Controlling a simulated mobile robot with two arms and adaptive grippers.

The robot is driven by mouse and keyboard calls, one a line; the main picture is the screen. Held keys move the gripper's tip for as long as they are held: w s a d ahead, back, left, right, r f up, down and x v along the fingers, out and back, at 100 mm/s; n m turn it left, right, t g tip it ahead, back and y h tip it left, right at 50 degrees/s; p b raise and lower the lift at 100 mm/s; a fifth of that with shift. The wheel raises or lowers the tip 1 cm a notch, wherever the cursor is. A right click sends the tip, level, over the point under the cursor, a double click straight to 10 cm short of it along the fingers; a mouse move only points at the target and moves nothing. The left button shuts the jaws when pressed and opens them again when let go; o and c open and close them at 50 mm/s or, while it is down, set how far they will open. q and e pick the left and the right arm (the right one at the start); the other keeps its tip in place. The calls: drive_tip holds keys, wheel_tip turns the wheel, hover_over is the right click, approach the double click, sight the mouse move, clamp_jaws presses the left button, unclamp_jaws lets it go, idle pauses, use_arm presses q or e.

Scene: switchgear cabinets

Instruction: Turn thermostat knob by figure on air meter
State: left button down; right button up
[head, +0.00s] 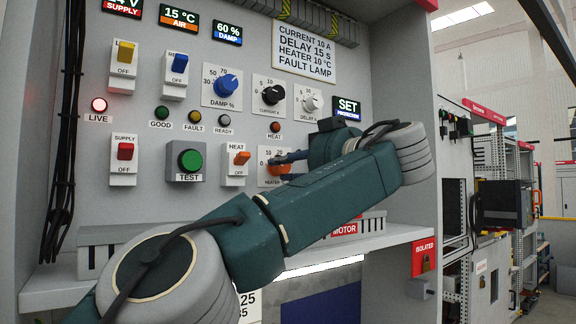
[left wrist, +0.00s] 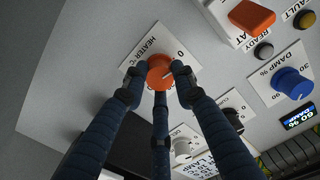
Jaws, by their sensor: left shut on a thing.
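The orange heater knob (head: 281,168) sits on its white scale plate at the lower right of the panel, partly hidden by my arm. It also shows in the left wrist view (left wrist: 160,72), with its plate reading "HEATER" and a 0. My left gripper (left wrist: 158,82) is shut on this knob, its dark fingers around it. In the head view the left gripper (head: 292,157) reaches the knob from the right. The air meter (head: 179,18) reads 15 °C AIR at the top. My right gripper is not in view.
A sign (head: 304,50) reads HEATER 10 °C among other lines. The orange HEAT switch (head: 241,158) is close left of the knob. Blue DAMP (head: 226,85), black CURRENT (head: 271,95) and white DELAY (head: 312,102) knobs are above. A shelf edge (head: 400,238) juts out below.

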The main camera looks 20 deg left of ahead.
use_arm(q)
drive_tip(key=shift+r, duration=0.15)
drive_tip(key=m+b, duration=0.1)
drive_tip(key=m, duration=1.8)
drive_tip(key=shift+m, duration=0.3)
drive_tip(key=shift+f, duration=0.25)
drive_tip(key=c, duration=1.6)
unclamp_jaws()
drive_tip(key=shift+o, duration=0.8)
drive_tip(key=shift+w+d, duration=0.2)
drive_tip(key=shift+d, duration=0.05)
